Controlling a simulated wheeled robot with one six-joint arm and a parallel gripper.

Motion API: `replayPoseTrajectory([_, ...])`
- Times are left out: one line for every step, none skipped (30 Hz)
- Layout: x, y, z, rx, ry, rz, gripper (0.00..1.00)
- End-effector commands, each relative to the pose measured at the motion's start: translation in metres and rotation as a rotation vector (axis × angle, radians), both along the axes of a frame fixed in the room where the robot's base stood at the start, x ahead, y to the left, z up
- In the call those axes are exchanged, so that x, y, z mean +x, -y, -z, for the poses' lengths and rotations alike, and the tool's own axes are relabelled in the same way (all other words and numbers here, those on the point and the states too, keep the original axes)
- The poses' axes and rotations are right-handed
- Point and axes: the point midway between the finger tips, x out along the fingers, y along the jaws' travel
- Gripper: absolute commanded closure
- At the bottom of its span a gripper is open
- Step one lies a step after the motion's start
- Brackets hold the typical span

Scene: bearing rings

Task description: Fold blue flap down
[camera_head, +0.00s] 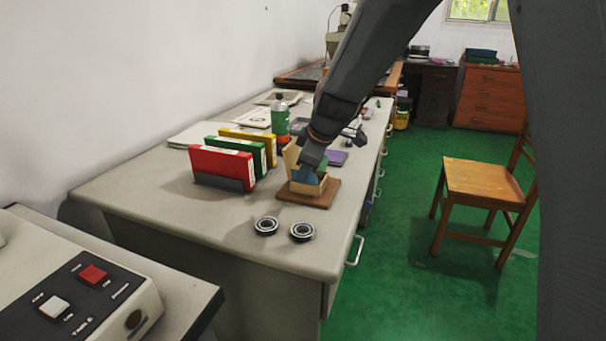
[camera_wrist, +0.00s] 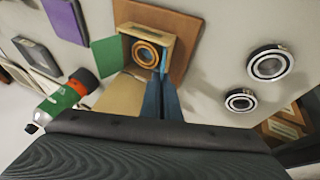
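A small open box (camera_head: 308,187) stands on a brown board (camera_head: 325,198) on the desk. In the wrist view the box (camera_wrist: 133,35) holds a bearing ring (camera_wrist: 147,54). Its blue flap (camera_wrist: 164,58) stands up at the right side and shows as a narrow strip. A green flap (camera_wrist: 106,56) is spread out on the left, and a tan flap (camera_wrist: 121,95) sticks out nearest the camera. My gripper (camera_wrist: 161,78) appears shut, its fingertips close beside the blue flap. I cannot tell whether they touch it. In the head view my gripper (camera_head: 309,170) partly hides the box.
Two loose bearing rings (camera_head: 266,226) (camera_head: 302,231) lie in front of the board. Red (camera_head: 222,166), green and yellow binders stand to the left. A green bottle (camera_head: 280,120) stands behind, and a purple item (camera_head: 337,157) lies beyond the board.

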Motion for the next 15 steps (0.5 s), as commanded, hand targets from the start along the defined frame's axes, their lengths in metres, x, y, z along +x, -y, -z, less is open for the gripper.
replayPoseTrajectory([0.003,0.001,0.000,0.007,-0.020,0.001,1.00])
replayPoseTrajectory([0.004,0.001,0.000,0.014,-0.034,0.002,1.00])
replayPoseTrajectory([0.005,0.002,0.000,0.023,-0.056,0.003,1.00])
replayPoseTrajectory([0.006,0.002,-0.001,0.029,-0.075,0.002,1.00])
replayPoseTrajectory([0.007,0.002,-0.001,0.036,-0.095,0.002,1.00])
replayPoseTrajectory([0.009,0.003,-0.001,0.047,-0.124,0.002,1.00])
replayPoseTrajectory([0.010,0.004,-0.001,0.056,-0.148,0.002,1.00])
replayPoseTrajectory([0.011,0.004,-0.002,0.064,-0.171,0.003,1.00])
replayPoseTrajectory([0.013,0.004,-0.002,0.076,-0.206,0.002,1.00])
replayPoseTrajectory([0.014,0.005,-0.002,0.086,-0.231,0.002,1.00])
replayPoseTrajectory([0.015,0.006,-0.002,0.096,-0.258,0.003,1.00])
replayPoseTrajectory([0.016,0.006,-0.002,0.108,-0.296,0.002,1.00])
replayPoseTrajectory([0.018,0.007,-0.002,0.118,-0.321,0.001,1.00])
replayPoseTrajectory([0.019,0.007,-0.002,0.128,-0.348,0.002,1.00])
replayPoseTrajectory([0.021,0.008,-0.002,0.142,-0.385,0.003,1.00])
